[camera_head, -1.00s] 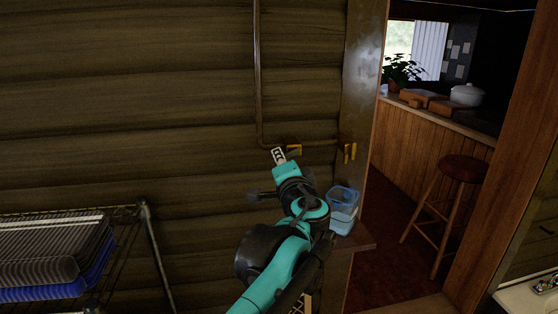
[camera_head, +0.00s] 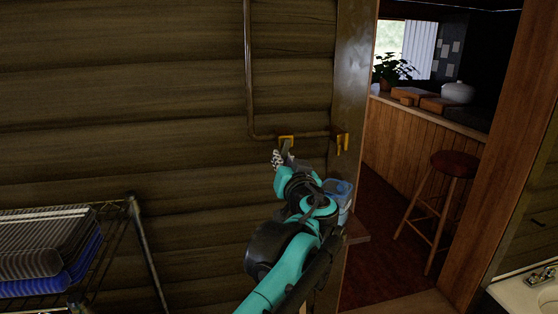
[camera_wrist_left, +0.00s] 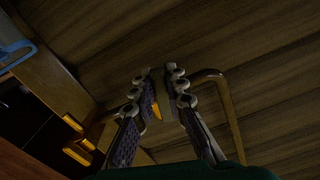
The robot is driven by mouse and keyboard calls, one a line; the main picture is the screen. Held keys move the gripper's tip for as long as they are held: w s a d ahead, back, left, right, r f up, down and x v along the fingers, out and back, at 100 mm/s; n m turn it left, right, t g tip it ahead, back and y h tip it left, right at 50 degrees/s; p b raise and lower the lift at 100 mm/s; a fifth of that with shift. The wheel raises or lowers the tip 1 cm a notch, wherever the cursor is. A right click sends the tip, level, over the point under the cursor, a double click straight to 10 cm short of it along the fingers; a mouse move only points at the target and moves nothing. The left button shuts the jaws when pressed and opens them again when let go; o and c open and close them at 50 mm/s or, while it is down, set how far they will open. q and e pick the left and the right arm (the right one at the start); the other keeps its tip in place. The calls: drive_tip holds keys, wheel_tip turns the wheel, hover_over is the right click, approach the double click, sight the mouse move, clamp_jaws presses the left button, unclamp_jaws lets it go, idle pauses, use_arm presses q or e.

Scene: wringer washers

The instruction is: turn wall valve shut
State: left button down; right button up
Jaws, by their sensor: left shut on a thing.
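The wall valve's yellow handle (camera_head: 286,138) sits on the brown pipe against the log wall, near the pipe's lower bend. My left gripper (camera_head: 281,158) is at this handle, just below it in the head view. In the left wrist view the fingers (camera_wrist_left: 160,88) are shut on the yellow handle (camera_wrist_left: 155,121), which shows only partly between them. A second yellow valve handle (camera_head: 343,142) is to the right on the same pipe run, beside the door frame, and also shows in the left wrist view (camera_wrist_left: 77,152). My right gripper is not in view.
The pipe (camera_head: 248,75) runs up the wall. A blue-lidded clear container (camera_head: 342,192) stands on a small ledge right of my arm. A wire rack (camera_head: 130,203) with trays is at lower left. A doorway with a red stool (camera_head: 454,165) is at right.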

use_arm(q)
drive_tip(key=shift+w+d+f+n, duration=0.1)
drive_tip(key=shift+d+n, duration=0.15)
drive_tip(key=shift+n, duration=0.5)
drive_tip(key=shift+d+n, duration=0.25)
drive_tip(key=shift+n, duration=0.5)
drive_tip(key=c, duration=1.5)
unclamp_jaws()
drive_tip(key=shift+c, duration=0.2)
drive_tip(key=s+d, duration=0.2)
drive_tip(key=s, duration=0.9)
drive_tip(key=shift+s+d, duration=0.25)
drive_tip(key=shift+s, duration=0.15)
